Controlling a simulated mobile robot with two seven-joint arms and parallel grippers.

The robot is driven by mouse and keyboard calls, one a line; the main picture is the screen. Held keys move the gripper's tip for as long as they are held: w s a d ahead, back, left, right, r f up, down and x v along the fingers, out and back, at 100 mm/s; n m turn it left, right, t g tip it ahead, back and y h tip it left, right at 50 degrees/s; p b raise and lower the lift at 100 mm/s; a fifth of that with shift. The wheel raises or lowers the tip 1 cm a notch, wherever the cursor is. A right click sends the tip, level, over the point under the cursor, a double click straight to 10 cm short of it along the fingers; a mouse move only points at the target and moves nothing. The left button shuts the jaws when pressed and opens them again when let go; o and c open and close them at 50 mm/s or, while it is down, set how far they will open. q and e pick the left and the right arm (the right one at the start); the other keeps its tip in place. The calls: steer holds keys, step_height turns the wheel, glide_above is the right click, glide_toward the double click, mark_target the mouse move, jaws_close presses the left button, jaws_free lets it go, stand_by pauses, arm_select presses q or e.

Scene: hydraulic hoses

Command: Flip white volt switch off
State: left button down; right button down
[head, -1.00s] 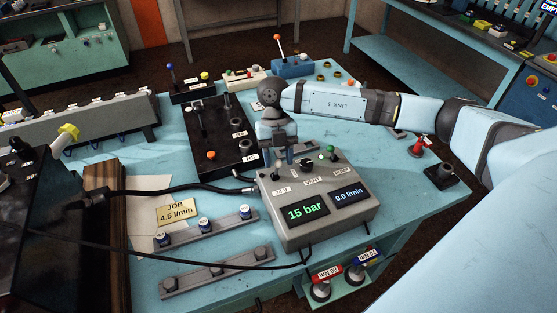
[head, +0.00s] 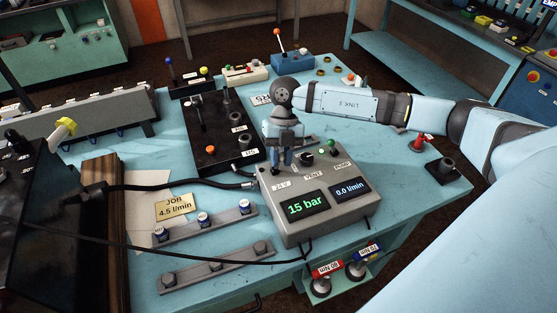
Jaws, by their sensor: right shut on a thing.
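The grey test box (head: 345,218) stands on the blue bench. Its displays read 15 bar and 0.0 l/min. The volt switch (head: 276,171) is at the back left of the box top, behind the 24 V label (head: 281,186). My right gripper (head: 280,163) reaches down from above and is shut on it. The fingers hide most of the switch, so its colour and tilt cannot be told. A black knob (head: 307,159) by the VENT label and a green-tipped lever (head: 332,148) by the PUMP label are to the right. My left gripper is not in view.
A black valve block (head: 215,135) with levers is left of the box. A black hose (head: 165,187) runs to the box's left side. A job card (head: 174,207) and rails with caps lie at the front left. A red item (head: 419,142) and a black socket (head: 441,172) are at the right.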

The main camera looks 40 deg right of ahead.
steer(key=shift+d, duration=0.1)
steer(key=c, duration=1)
jaws_free()
steer(key=b+v, duration=0.2)
steer(key=v, duration=1.1)
steer(key=shift+d+r, duration=0.3)
steer(key=shift+d, duration=0.1)
